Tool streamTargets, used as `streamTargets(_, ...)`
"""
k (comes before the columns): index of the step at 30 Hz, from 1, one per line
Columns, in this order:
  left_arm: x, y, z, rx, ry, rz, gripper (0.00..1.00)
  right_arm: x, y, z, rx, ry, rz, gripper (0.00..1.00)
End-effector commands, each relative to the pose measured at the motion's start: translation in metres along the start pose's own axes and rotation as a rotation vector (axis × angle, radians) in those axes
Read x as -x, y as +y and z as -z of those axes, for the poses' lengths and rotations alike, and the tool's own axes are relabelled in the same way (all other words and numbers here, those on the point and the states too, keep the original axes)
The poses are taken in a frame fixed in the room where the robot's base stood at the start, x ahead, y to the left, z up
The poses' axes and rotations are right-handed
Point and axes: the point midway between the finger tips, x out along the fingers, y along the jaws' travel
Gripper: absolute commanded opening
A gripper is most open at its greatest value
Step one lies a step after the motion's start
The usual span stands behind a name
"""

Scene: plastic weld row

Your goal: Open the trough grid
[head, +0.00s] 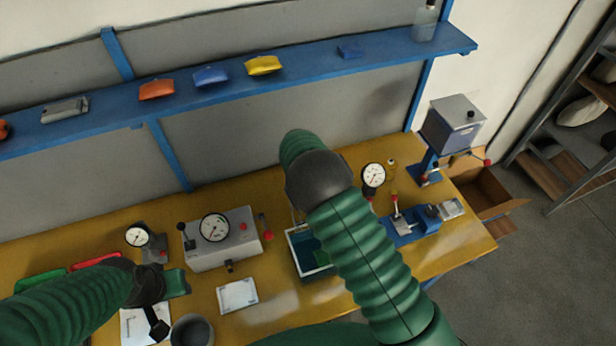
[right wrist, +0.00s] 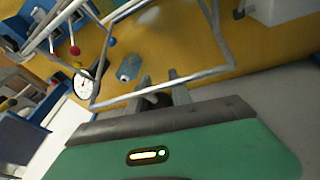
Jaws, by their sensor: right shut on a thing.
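The trough (head: 290,262) is a light-rimmed box with a dark teal inside, on the bench in the head view. My right forearm covers its right side. The wire grid (right wrist: 222,40) is a pale grey frame of thin bars that crosses the right wrist view, tilted. My right gripper (right wrist: 160,92) is shut on the grid's near bar. In the head view that gripper is hidden behind my right arm. My left gripper (head: 178,283) is over the left front of the bench; its fingers are not clear.
A grey gauge box (head: 222,240) stands left of the trough, with a white card (head: 237,295) in front. A blue vise (head: 412,228) and a dial gauge (head: 373,176) are to the right. A grey cup (head: 192,331) stands at the front edge. A blue shelf (head: 300,75) runs above.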

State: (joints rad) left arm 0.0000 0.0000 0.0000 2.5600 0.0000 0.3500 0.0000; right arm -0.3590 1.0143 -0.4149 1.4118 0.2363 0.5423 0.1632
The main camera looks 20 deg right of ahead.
Motion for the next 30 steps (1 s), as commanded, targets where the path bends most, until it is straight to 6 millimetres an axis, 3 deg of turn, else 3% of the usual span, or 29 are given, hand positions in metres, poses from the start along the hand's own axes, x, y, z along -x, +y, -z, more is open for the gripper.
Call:
streamTargets(1,-0.001,0.000,0.000,0.000,0.000,0.000,0.36,-0.006,-0.002,-0.010,0.003,-0.023,0.000,0.00)
streamTargets(5,-0.001,0.000,0.000,0.000,0.000,0.000,0.36,-0.006,-0.002,-0.010,0.003,-0.023,0.000,0.00)
streamTargets(6,-0.001,0.000,0.000,0.000,0.000,0.000,0.36,-0.005,-0.002,-0.010,0.003,-0.023,0.000,0.30)
streamTargets(10,-0.001,0.000,0.000,0.000,0.000,0.000,0.36,-0.004,-0.002,-0.008,0.002,-0.017,-0.001,0.46)
streamTargets(19,0.001,0.000,0.000,0.000,0.000,0.000,0.36,-0.001,-0.001,-0.007,0.002,-0.015,0.000,0.46)
streamTargets(30,0.018,0.000,0.004,0.000,0.000,0.000,0.36,0.028,-0.004,0.009,0.002,-0.010,0.000,0.46)
